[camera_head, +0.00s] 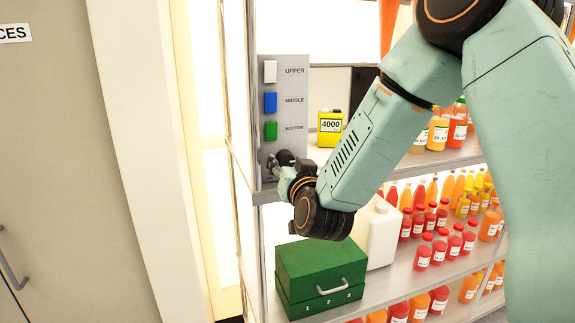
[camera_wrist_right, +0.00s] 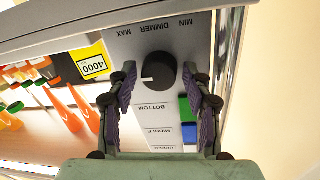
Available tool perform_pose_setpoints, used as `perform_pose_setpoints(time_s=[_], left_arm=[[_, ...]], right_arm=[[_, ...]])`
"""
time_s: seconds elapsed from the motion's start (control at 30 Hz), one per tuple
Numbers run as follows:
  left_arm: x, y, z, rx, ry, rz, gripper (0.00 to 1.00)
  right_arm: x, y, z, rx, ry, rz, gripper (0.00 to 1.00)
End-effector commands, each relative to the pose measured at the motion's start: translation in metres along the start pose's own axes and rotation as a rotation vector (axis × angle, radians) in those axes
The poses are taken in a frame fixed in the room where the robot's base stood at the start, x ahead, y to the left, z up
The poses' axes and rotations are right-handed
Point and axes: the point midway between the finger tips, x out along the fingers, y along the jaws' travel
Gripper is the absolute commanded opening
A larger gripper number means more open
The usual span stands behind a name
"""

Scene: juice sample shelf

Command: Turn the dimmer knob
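The dimmer knob (camera_wrist_right: 160,71) is black and round on a grey switch panel (camera_wrist_right: 125,45), with a white mark on its left side in the right wrist view. Upside-down lettering there reads DIMMER, MAX and MIN. My right gripper (camera_wrist_right: 161,79) is open, with one finger on each side of the knob; a gap shows on both sides. In the head view my right gripper (camera_head: 277,163) is at the lower end of the panel (camera_head: 297,90), where gripper and knob are hard to separate. My left gripper is not in view.
White, blue (camera_head: 270,103) and green switches sit above the knob. A yellow box marked 4000 (camera_head: 330,128) stands right of the panel. Below are a green drawer box (camera_head: 318,262), a white jug (camera_head: 380,232) and shelves of juice bottles.

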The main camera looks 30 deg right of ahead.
Motion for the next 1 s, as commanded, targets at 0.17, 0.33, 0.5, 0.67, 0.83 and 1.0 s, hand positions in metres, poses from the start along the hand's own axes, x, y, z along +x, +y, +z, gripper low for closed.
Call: perform_pose_setpoints(time_s=[0.17,0.33,0.5,0.67,0.83,1.0], left_arm=[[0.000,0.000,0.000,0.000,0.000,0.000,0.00],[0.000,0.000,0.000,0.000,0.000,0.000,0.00],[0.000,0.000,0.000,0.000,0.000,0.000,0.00],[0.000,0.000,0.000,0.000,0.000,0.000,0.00],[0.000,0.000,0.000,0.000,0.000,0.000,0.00],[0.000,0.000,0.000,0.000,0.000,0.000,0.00]], right_arm=[[0.000,0.000,0.000,0.000,0.000,0.000,0.61],[0.000,0.000,0.000,-0.001,0.000,0.000,0.61],[-0.010,0.000,0.000,0.000,-0.001,-0.001,0.61],[-0.035,0.000,0.000,0.000,-0.002,-0.001,0.61],[-0.059,0.000,0.000,-0.001,-0.002,-0.001,0.61],[-0.073,0.000,0.000,-0.001,-0.001,-0.001,0.61]])
